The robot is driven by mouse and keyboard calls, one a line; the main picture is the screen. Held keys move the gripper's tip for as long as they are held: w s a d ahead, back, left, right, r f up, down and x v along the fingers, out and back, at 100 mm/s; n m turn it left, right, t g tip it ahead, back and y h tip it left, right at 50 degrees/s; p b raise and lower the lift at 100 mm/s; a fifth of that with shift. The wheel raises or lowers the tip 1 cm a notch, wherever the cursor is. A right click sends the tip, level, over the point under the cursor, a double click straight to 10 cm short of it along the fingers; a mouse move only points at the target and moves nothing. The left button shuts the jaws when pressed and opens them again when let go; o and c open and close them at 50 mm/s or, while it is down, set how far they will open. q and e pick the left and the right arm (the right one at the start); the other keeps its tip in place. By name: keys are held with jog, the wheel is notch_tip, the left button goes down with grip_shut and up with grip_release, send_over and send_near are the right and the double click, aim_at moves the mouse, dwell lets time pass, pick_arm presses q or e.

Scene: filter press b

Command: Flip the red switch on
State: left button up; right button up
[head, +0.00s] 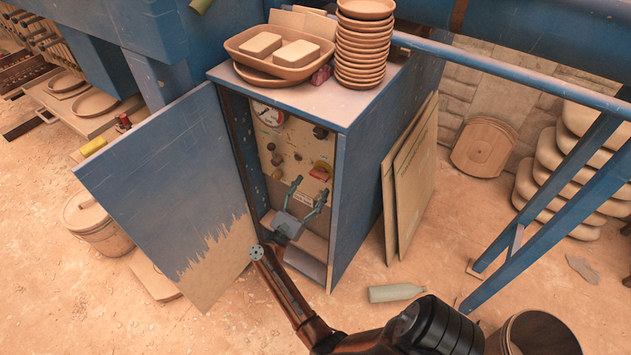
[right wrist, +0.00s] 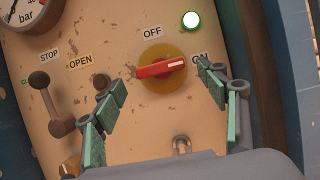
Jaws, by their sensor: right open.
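The red switch (right wrist: 158,69) sits on a round yellow plate on the beige control panel (right wrist: 120,25). Its red handle lies nearly level, with its white-marked end pointing right to the ON label; the OFF label is above. In the head view the switch (head: 319,173) shows small inside the open cabinet. My right gripper (right wrist: 162,80) is open and empty, its teal fingers in front of the panel to either side of the switch. I see no clear contact with the handle. The head view shows this gripper (head: 311,189) inside the cabinet. My left gripper is not in view.
A green lamp (right wrist: 190,20) glows above the switch. A lever (right wrist: 47,100) and a gauge (right wrist: 22,12) are on the panel's left. The cabinet door (head: 170,190) stands open at left. Stacked bowls (head: 362,50) and a tray (head: 240,45) sit on top.

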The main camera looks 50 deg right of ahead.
jog(key=v, duration=0.4)
dwell(0.5)
